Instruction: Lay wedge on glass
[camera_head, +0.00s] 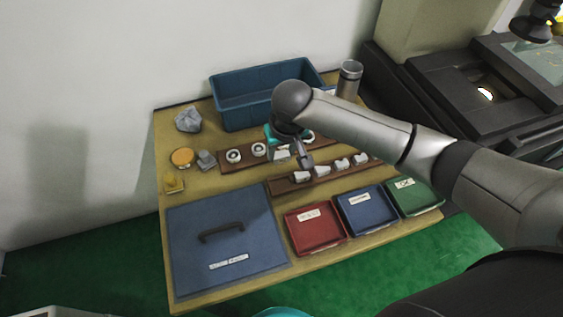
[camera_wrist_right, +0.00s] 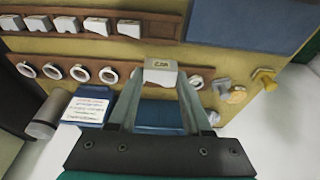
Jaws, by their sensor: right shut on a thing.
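A white wedge block (camera_wrist_right: 160,72) with a dark-marked label is held between the fingertips of my right gripper (camera_wrist_right: 163,82), above the brown rack of rings. In the head view my right gripper (camera_head: 296,150) hangs over the racks, and the held wedge (camera_head: 280,155) shows pale beside its fingers. Other white wedges (camera_head: 322,171) stand in the front brown rack; they also show at top left in the wrist view (camera_wrist_right: 97,26). My left gripper is not in view.
Rings (camera_head: 233,156) sit on the rear rack. A blue bin (camera_head: 240,105) and a metal cylinder (camera_head: 348,80) stand behind. Red (camera_head: 315,230), blue and green (camera_head: 415,197) trays and a blue lidded panel (camera_head: 195,260) occupy the front. My right arm spans the table's right side.

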